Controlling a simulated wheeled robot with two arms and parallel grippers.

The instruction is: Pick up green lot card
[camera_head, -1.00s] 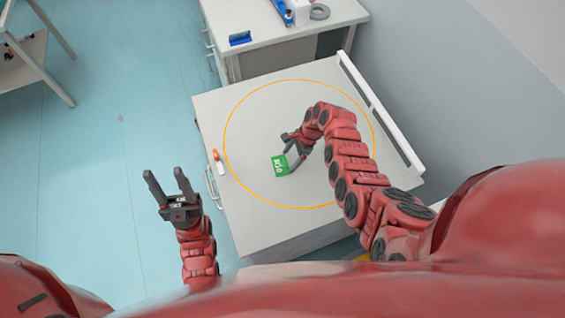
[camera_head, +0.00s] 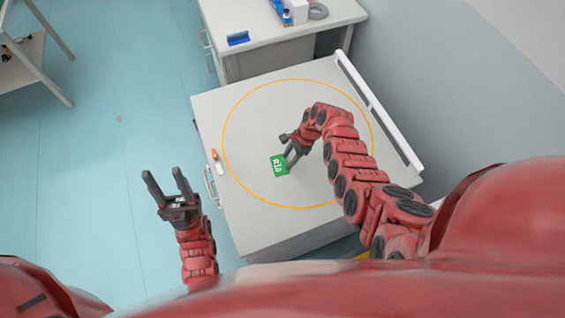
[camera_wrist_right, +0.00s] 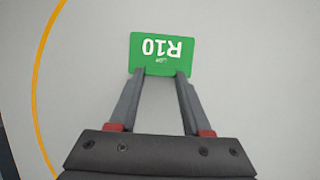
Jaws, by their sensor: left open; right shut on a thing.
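The green lot card (camera_head: 279,165), marked R10, is over the pale table top (camera_head: 250,105), inside the orange ring. My right gripper (camera_head: 289,157) is shut on the card's near edge. In the right wrist view the card (camera_wrist_right: 162,50) sits between the fingertips of my right gripper (camera_wrist_right: 162,74), with its text upside down. I cannot tell whether the card still touches the table. My left gripper (camera_head: 167,177) is open and empty, left of the table above the floor.
An orange-and-white tool (camera_head: 217,160) lies at the table's left edge, near a side handle (camera_head: 210,186). A white rail (camera_head: 380,112) runs along the right edge. Another table (camera_head: 275,38) behind holds a blue item (camera_head: 238,38) and a grey roll (camera_head: 318,11). Most of the ring is bare.

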